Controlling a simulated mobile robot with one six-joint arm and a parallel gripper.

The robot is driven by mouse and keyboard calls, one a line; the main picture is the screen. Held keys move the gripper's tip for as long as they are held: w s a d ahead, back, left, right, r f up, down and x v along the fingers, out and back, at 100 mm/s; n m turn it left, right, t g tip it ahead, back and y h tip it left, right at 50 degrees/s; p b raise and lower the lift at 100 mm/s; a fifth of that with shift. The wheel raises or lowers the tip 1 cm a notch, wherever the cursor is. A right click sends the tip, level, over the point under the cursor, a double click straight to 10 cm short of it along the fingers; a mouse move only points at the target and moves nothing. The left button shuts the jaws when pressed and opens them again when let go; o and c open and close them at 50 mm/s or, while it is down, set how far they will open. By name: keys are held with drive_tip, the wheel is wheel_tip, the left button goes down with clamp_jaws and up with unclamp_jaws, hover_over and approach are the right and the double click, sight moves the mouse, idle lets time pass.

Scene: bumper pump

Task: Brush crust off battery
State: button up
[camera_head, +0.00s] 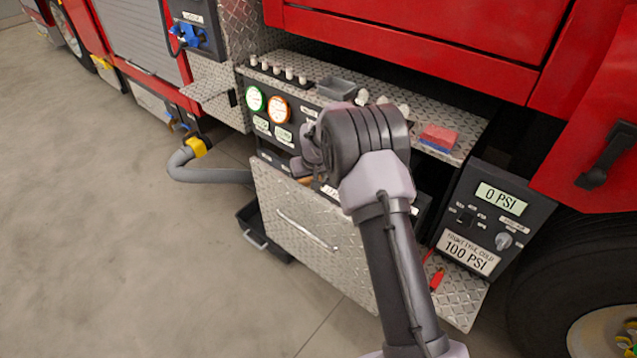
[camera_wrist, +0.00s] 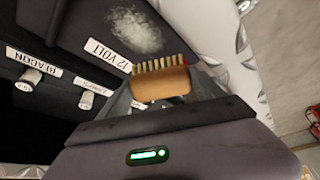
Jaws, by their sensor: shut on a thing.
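My gripper (camera_wrist: 162,90) is shut on a small brush with a wooden back (camera_wrist: 158,86). The brush's pale bristles point away from the gripper. Ahead of the bristles is a dark battery top (camera_wrist: 85,22) with a 12 VOLT label (camera_wrist: 104,48). A whitish patch of crust (camera_wrist: 135,30) lies on it, with a gap in the picture between bristles and crust; I cannot tell whether they touch. In the head view my arm hides the gripper's fingers and most of the battery.
A diamond-plate front panel (camera_head: 300,228) stands before the battery's bay. A red and blue block (camera_head: 438,137) and grey tray (camera_head: 336,88) sit on the ledge above. A pressure panel (camera_head: 487,215) stands at right, a grey hose (camera_head: 215,175) at left.

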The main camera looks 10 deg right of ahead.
drive_tip(key=shift+a+f, duration=0.45)
drive_tip(key=shift+f, duration=0.2)
drive_tip(key=shift+r, duration=0.1)
drive_tip(key=r+p, duration=0.2)
drive_tip(key=r, duration=0.1)
drive_tip(key=w+r+p, duration=0.1)
drive_tip(key=r, duration=0.1)
drive_tip(key=shift+a+r, duration=0.15)
drive_tip(key=shift+r, duration=0.15)
drive_tip(key=shift+d+r+p, duration=0.1)
drive_tip(key=shift+d+p, duration=0.1)
drive_tip(key=shift+p, duration=0.1)
drive_tip(key=shift+r+p, duration=0.9)
drive_tip(key=shift+r, duration=0.7)
drive_tip(key=shift+f, duration=0.15)
